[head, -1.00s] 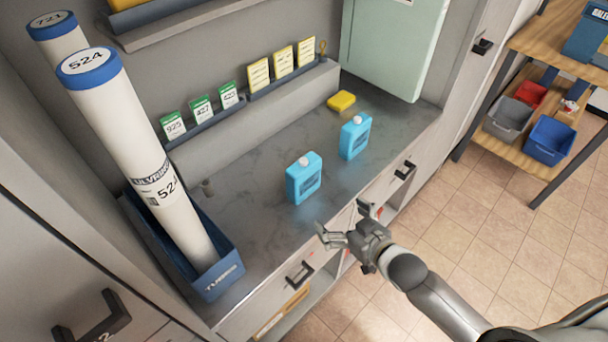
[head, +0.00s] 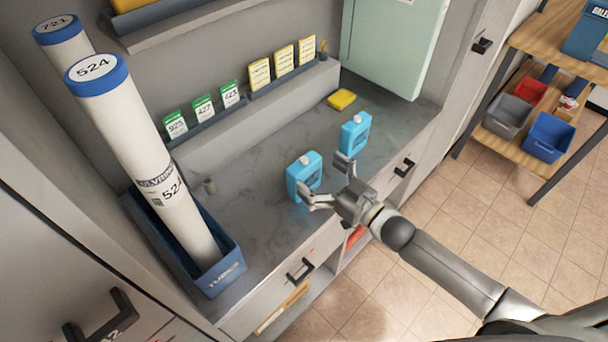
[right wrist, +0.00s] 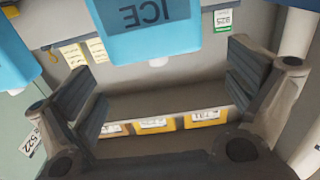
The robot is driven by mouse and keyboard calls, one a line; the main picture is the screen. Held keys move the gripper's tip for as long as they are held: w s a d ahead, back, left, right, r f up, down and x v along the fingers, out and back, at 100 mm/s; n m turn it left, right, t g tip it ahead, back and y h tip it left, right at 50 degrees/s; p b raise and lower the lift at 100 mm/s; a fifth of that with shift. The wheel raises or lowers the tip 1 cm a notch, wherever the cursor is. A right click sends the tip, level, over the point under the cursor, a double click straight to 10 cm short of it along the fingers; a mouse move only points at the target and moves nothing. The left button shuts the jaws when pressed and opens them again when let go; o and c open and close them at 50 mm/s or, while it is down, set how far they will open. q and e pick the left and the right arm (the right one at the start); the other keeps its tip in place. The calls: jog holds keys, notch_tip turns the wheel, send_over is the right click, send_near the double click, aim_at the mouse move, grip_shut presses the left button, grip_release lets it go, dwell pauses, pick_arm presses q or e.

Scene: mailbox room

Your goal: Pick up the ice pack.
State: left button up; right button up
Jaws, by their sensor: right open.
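Two light blue ice packs with white caps stand upright on the grey marbled counter (head: 280,225). The nearer ice pack (head: 300,175) is just left of my right gripper (head: 324,178), which partly covers its lower right side. The farther ice pack (head: 356,130) stands behind the gripper. My right gripper is open and empty, at the counter's front edge. In the right wrist view one ice pack (right wrist: 155,30), lettered ICE upside down, is centred at the top between the open fingers (right wrist: 165,85). Another blue pack (right wrist: 14,50) is cut off at the left. My left gripper is not in view.
A blue bin (head: 222,268) holds tall white tubes at the left. A yellow block (head: 341,100) lies at the back of the counter. Card racks line the back ledge. Drawers with black handles (head: 300,270) are below the front edge. Shelving (head: 530,150) stands at the right.

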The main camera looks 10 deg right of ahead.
aim_at(311, 167)
jog(key=shift+f+p+x, duration=0.2)
jog(key=shift+p+x, duration=0.15)
jog(key=shift+x, duration=1)
jog(key=shift+f+p+x, duration=0.2)
jog(key=shift+p+x, duration=0.15)
jog(key=shift+x, duration=1)
jog(key=shift+w+d, duration=0.1)
jog(key=shift+d, duration=0.05)
jog(key=c, duration=1.4)
jog(key=shift+c, duration=0.5)
jog(key=shift+r, duration=0.15)
